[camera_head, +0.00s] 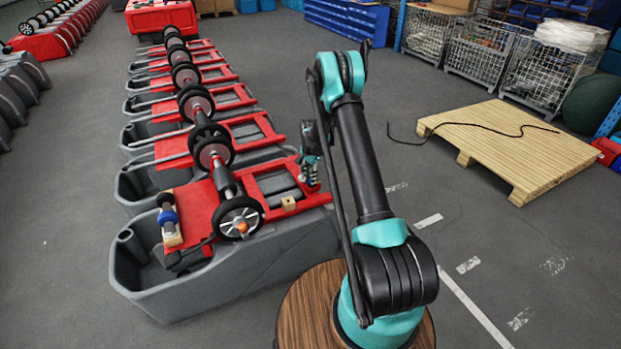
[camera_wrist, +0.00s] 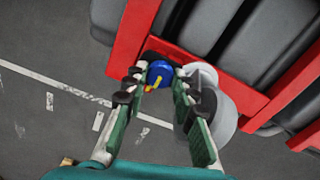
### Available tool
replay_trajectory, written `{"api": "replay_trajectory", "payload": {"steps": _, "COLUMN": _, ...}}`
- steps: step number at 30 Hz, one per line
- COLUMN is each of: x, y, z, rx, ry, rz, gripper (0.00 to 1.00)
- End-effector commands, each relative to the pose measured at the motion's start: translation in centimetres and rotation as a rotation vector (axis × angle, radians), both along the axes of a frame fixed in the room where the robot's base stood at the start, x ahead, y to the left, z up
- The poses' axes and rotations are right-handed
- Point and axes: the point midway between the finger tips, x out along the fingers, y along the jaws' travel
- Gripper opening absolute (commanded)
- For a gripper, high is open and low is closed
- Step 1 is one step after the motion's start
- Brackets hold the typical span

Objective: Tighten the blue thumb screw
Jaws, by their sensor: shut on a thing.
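The blue thumb screw (camera_wrist: 160,73) shows in the wrist view at the edge of a red frame (camera_wrist: 135,35). My gripper (camera_wrist: 158,80) has its green-padded fingers on both sides of the screw and is shut on it. In the head view my gripper (camera_head: 310,170) points down at the right end of the nearest red frame (camera_head: 205,207). The screw is too small and too covered by the fingers to make out clearly there. The screw's thread is hidden.
The red frame lies on a grey tank (camera_head: 240,275), first in a row. A black-wheeled axle (camera_head: 238,217) and a small wooden block (camera_head: 288,203) are close to my gripper. A pale round part (camera_wrist: 222,110) sits beside the right finger.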

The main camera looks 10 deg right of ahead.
Motion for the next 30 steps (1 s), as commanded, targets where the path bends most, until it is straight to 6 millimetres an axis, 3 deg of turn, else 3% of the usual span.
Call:
{"api": "replay_trajectory", "payload": {"steps": 8, "x": 0.08, "y": 0.01, "z": 0.1, "rx": 0.0, "ry": -0.001, "rz": 0.001, "gripper": 0.0}}
{"api": "replay_trajectory", "payload": {"steps": 9, "x": 0.08, "y": 0.02, "z": 0.1, "rx": 0.0, "ry": -0.002, "rz": 0.001, "gripper": 0.31}}
{"api": "replay_trajectory", "payload": {"steps": 13, "x": 0.06, "y": 0.01, "z": 0.07, "rx": 0.001, "ry": -0.001, "rz": 0.001, "gripper": 0.47}}
{"api": "replay_trajectory", "payload": {"steps": 30, "x": 0.09, "y": 0.03, "z": 0.01, "rx": 0.0, "ry": -0.002, "rz": 0.001, "gripper": 0.47}}
